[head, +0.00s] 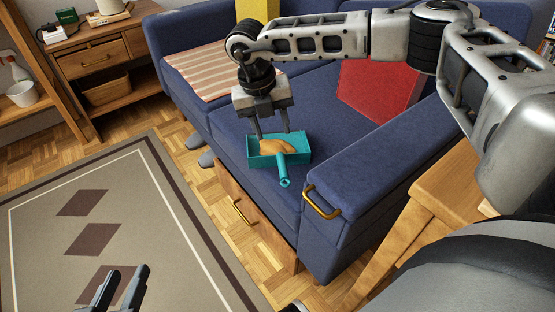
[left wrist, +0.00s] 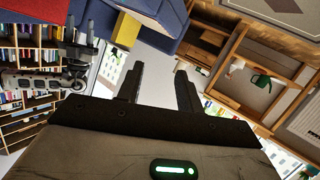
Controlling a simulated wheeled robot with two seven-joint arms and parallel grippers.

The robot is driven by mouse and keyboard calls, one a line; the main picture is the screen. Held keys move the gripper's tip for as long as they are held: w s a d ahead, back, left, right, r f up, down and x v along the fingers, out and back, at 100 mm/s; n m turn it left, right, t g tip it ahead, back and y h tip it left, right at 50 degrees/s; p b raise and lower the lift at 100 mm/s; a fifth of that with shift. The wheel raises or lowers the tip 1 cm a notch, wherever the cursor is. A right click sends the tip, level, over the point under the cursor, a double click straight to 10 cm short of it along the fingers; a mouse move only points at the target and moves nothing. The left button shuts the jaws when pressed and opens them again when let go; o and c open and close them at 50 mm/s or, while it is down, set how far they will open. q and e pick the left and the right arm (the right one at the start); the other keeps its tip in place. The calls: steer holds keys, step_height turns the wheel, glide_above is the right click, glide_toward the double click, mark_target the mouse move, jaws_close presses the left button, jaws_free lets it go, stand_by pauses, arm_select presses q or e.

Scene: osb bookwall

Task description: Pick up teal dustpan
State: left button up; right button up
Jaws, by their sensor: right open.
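The teal dustpan (head: 301,150) lies on the blue sofa seat near its front edge, its handle (head: 284,174) pointing toward the front. A tan-orange thing (head: 274,147) lies in its pan. My right gripper (head: 272,133) is open and points down over the far side of the pan. Its fingertips are at the pan's back edge in the picture; I cannot tell whether they touch it. My left gripper (head: 120,280) is low over the rug, away from the dustpan, and its fingers are apart and empty in the left wrist view (left wrist: 160,92).
The blue sofa (head: 230,122) has an armrest with a brass handle (head: 322,203) right of the dustpan. A red cushion (head: 380,88) and striped cloth (head: 215,70) lie on it. A wooden drawer (head: 245,212) is below. The rug (head: 150,190) is clear.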

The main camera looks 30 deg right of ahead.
mark_target(281, 162)
steer(key=f, duration=0.2)
steer(key=d+f+b, duration=0.1)
steer(key=f, duration=0.2)
steer(key=f+b, duration=0.1)
steer(key=f, duration=0.2)
steer(key=shift+s+d+f, duration=0.2)
steer(key=shift+s+d, duration=0.1)
steer(key=shift+s, duration=0.05)
steer(key=shift+f+b, duration=0.3)
steer(key=shift+f, duration=0.15)
steer(key=f, duration=0.1)
steer(key=f+b, duration=0.2)
steer(key=f, duration=0.1)
steer(key=shift+s+d, duration=0.3)
steer(key=shift+s, duration=0.1)
steer(key=shift+d+f, duration=0.15)
steer(key=shift+f, duration=0.4)
jaws_close()
arm_select(q)
steer(key=shift+w+d+r+n+t+h, duration=0.15)
steer(key=shift+d+r+n+t+h, duration=0.15)
steer(key=shift+d+r+n+h, duration=0.2)
steer(key=shift+w+d+r+n+t+h, duration=0.15)
steer(key=shift+d+r+n+t+h, duration=0.15)
steer(key=shift+r+n+h, duration=0.25)
arm_select(e)
steer(key=shift+r, duration=0.1)
